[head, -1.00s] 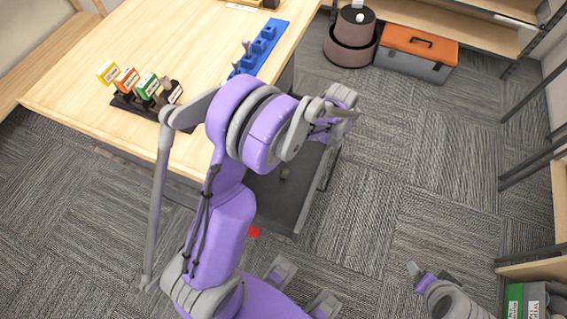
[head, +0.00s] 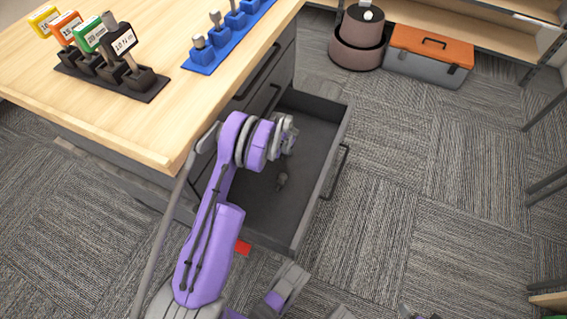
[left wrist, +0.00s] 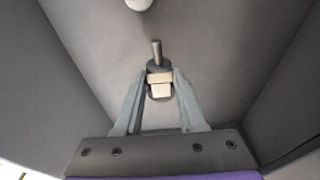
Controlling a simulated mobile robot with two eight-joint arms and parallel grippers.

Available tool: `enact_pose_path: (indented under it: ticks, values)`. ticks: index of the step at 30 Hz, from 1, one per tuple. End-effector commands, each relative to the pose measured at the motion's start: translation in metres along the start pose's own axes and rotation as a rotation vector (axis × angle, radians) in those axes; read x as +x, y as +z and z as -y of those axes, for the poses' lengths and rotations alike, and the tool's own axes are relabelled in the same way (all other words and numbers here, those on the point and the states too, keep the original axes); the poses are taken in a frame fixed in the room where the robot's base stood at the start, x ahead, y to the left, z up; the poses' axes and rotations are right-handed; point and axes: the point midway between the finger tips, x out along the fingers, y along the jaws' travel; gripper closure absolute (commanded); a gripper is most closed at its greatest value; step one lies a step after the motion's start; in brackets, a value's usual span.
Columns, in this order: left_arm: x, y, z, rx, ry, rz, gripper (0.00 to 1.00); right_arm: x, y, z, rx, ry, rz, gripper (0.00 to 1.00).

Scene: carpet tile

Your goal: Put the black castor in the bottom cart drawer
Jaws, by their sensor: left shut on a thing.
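The bottom cart drawer (head: 258,208) is pulled open under the wooden top, its dark grey inside in view. My left gripper (head: 290,135) is over the far part of the drawer, and the drawer's grey floor and walls surround it in the left wrist view. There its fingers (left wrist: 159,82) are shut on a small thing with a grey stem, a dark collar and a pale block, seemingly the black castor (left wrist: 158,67). The head view hides this held thing.
A small dark grey object (head: 282,180) lies in the drawer. On the wooden top (head: 165,130) stand a dark rack of labelled tools (head: 110,80) and a blue rack (head: 205,60). An orange-lidded toolbox (head: 428,58) stands behind.

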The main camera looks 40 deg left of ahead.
Motion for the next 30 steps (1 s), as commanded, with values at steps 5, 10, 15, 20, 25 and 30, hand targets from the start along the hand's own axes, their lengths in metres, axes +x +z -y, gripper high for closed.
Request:
enact_pose_path:
  ticks: [5, 10, 15, 20, 25, 30]
  values:
    - [0.026, 0.005, -0.001, 0.000, 0.000, 0.000, 1.00, 0.006, 0.001, 0.000, 0.000, 0.000, 0.000, 0.23]
    - [0.039, 0.008, -0.001, 0.000, 0.000, 0.000, 1.00, 0.009, 0.002, 0.000, 0.000, 0.000, 0.000, 0.23]
    - [0.062, 0.013, -0.001, 0.001, 0.000, 0.000, 1.00, 0.013, 0.002, 0.000, 0.000, 0.000, -0.001, 0.23]
    - [0.065, 0.014, -0.001, 0.000, 0.000, 0.000, 1.00, 0.013, 0.002, 0.000, 0.000, 0.000, -0.001, 0.23]
    - [0.066, 0.014, -0.001, 0.001, 0.000, 0.000, 1.00, 0.013, 0.002, 0.000, 0.000, 0.000, -0.001, 0.23]
    - [0.068, 0.014, -0.001, 0.001, 0.000, 0.000, 0.45, 0.013, 0.002, 0.000, 0.000, 0.000, -0.001, 0.23]
